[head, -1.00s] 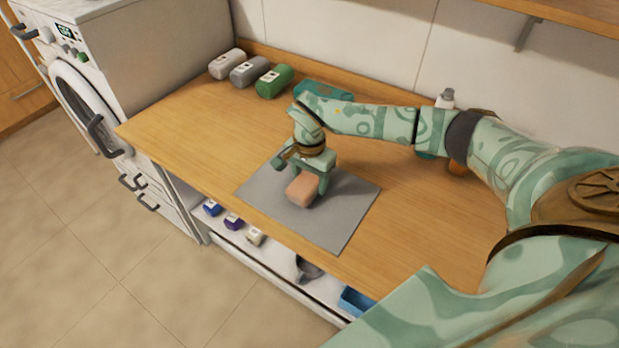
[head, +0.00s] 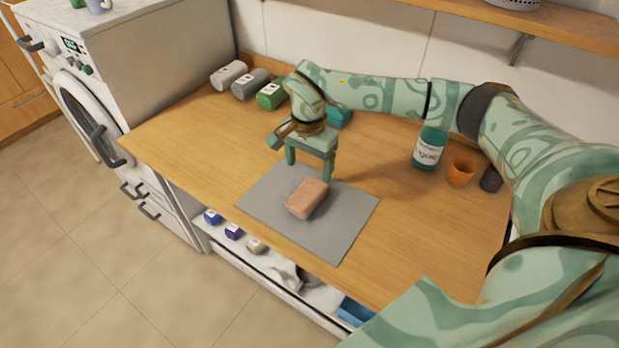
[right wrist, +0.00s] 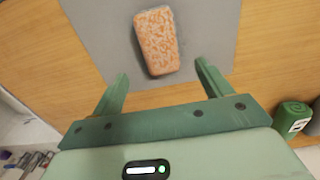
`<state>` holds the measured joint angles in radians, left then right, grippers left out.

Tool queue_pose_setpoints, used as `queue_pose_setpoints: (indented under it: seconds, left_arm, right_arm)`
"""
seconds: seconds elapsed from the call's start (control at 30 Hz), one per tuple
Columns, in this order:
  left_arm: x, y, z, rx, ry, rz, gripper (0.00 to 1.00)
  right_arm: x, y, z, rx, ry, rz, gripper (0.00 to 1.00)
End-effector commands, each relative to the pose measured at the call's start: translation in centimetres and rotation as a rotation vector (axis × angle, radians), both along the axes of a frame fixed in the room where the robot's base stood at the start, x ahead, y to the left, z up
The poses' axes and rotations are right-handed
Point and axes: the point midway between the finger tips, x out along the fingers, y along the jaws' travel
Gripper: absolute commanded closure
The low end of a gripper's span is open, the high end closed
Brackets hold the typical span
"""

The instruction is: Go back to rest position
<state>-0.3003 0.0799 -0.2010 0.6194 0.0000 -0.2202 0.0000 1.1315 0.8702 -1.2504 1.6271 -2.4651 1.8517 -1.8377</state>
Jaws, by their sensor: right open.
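My right gripper (head: 308,168) is open and empty above the wooden counter, just behind the orange-pink block (head: 307,198). The block lies on a grey mat (head: 350,222), apart from the fingers. In the right wrist view the speckled block (right wrist: 158,42) lies on the mat (right wrist: 215,40), ahead of my two spread fingers (right wrist: 161,88). My left gripper is not in view.
White, grey and green (head: 271,96) rolled items line the back left of the counter (head: 190,135). A green labelled bottle (head: 430,148), an orange cup (head: 461,171) and a dark cup (head: 491,179) stand at right. A washing machine (head: 95,120) is at left; a wall shelf (head: 560,25) hangs above.

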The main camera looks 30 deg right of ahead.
Motion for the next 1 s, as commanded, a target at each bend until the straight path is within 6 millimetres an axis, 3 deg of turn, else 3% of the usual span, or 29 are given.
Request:
queue_pose_setpoints:
  seconds: [0.1, 0.2, 0.77, 0.87, 1.0]
  left_arm:
    - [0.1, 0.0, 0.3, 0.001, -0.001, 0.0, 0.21]
    - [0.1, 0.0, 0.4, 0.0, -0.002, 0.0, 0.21]
    - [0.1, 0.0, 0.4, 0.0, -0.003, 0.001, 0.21]
    - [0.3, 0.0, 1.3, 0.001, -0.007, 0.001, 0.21]
    - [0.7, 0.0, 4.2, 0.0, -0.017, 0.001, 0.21]
  right_arm:
    - [0.1, -0.1, 1.9, -0.001, -0.003, -0.001, 0.22]
    - [0.0, 0.0, 2.6, 0.0, 0.0, -0.001, 0.22]
    - [0.0, 0.0, 2.8, 0.0, 0.001, -0.001, 0.22]
    - [0.0, 0.0, 3.9, 0.0, -0.003, -0.001, 0.22]
    - [-0.1, 0.0, 7.2, 0.0, -0.013, -0.001, 0.22]
